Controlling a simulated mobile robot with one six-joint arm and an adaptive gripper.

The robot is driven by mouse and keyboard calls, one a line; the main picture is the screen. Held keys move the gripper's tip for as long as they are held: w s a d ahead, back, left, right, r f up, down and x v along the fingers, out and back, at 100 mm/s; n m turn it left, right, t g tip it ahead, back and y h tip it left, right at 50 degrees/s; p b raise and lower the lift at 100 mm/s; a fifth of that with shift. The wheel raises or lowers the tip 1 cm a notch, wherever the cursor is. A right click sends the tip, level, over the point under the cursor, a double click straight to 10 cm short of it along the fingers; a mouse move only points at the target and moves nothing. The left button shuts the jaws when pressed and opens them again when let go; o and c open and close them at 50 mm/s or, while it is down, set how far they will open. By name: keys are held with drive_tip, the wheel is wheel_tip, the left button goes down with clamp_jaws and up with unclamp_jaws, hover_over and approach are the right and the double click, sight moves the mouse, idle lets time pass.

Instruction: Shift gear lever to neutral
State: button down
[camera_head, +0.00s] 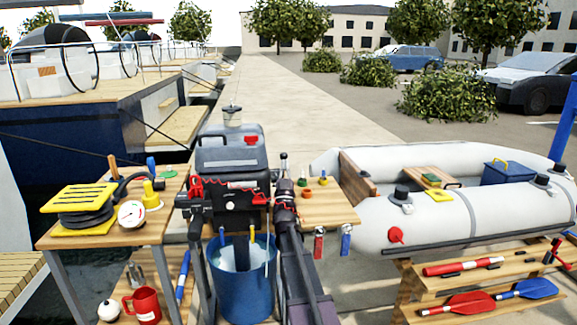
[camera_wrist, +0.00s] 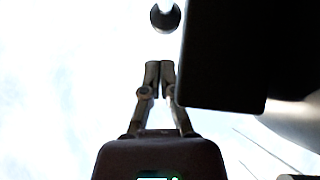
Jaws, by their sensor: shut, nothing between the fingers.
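The outboard motor (camera_head: 232,160), with a dark grey cowl and red parts on its front, stands upright at the middle of the head view. I cannot single out its gear lever with certainty in that view. My gripper (camera_head: 284,160) is just right of the motor, at the end of my arm, and points up. In the wrist view my gripper (camera_wrist: 160,68) is shut and empty, its fingertips together. A dark round knob-like end (camera_wrist: 165,17) shows beyond the fingertips, apart from them. I cannot tell whether it belongs to the lever.
A large dark block (camera_wrist: 225,55) is close beside the fingers in the wrist view. A blue bucket (camera_head: 245,285) sits below the motor. A wooden side table (camera_head: 70,237) stands left, a small shelf (camera_head: 330,208) right, and a grey inflatable boat (camera_head: 460,215) farther right.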

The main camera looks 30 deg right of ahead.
drive_tip(key=shift+a, duration=0.2)
drive_tip(key=s+a+f+b, duration=0.4)
drive_tip(key=s+a, duration=0.2)
drive_tip(key=s, duration=0.4)
drive_tip(key=shift+s+f+b, duration=0.25)
drive_tip(key=shift+f+b, duration=0.1)
drive_tip(key=shift+b, duration=0.05)
idle(0.3)
idle(0.3)
